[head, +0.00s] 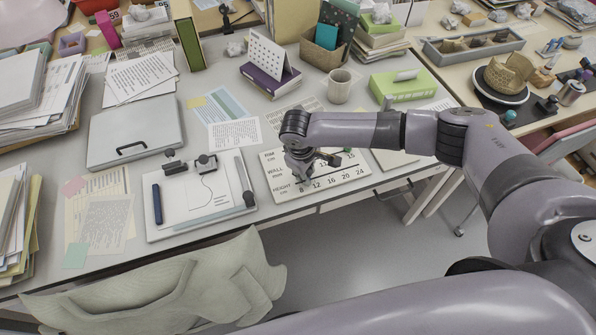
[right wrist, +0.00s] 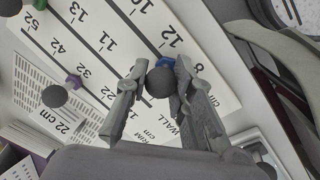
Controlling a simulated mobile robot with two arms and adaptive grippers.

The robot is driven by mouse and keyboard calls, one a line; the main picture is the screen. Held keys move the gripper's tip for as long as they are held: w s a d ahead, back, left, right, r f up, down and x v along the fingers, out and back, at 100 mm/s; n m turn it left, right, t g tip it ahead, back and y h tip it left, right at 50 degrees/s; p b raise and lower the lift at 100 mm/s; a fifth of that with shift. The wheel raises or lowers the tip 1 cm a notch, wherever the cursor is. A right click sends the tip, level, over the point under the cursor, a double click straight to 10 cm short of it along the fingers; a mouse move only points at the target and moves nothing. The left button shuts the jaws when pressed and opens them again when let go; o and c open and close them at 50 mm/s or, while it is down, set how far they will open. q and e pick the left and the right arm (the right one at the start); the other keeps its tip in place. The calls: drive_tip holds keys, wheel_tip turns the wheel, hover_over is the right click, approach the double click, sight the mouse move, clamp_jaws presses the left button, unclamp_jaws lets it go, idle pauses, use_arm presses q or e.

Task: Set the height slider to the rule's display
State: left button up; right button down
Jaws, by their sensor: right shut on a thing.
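The white slider board (head: 330,181) has rows marked RIM cm, WALL mm and HEIGHT cm. The HEIGHT numbers run from 8 to 24 along its front edge. My right gripper (head: 301,167) is over the board's left part. In the right wrist view, its fingers (right wrist: 160,98) are shut on a dark round knob (right wrist: 160,84) with a blue base, close to the 8 and 12 marks of the board (right wrist: 110,35). Another dark knob (right wrist: 54,96) stands apart at the left. A measuring tool (head: 206,162) lies on a white tray left of the board; its display is unreadable.
The white tray (head: 160,230) holds a blue stick (head: 157,203). A grey case (head: 137,126), a mug (head: 339,86), a green tissue box (head: 402,86) and papers (head: 234,133) stand or lie around. A chair (head: 170,285) is in front of the desk.

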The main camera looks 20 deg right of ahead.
drive_tip(key=d+p, duration=0.1)
drive_tip(key=d, duration=0.5)
drive_tip(key=shift+w+r, duration=0.1)
drive_tip(key=shift+d, duration=0.35)
use_arm(q)
wheel_tip(320, 180, up, 2)
drive_tip(key=shift+r, duration=0.2)
use_arm(e)
drive_tip(key=shift+a, duration=0.1)
drive_tip(key=c, duration=1.3)
unclamp_jaws()
drive_tip(key=shift+c, duration=0.2)
wheel_tip(320, 180, up, 12)
drive_tip(key=s+a, duration=0.1)
drive_tip(key=shift+s+a+f, duration=0.15)
drive_tip(key=shift+a+f, duration=0.05)
drive_tip(key=shift+a, duration=0.2)
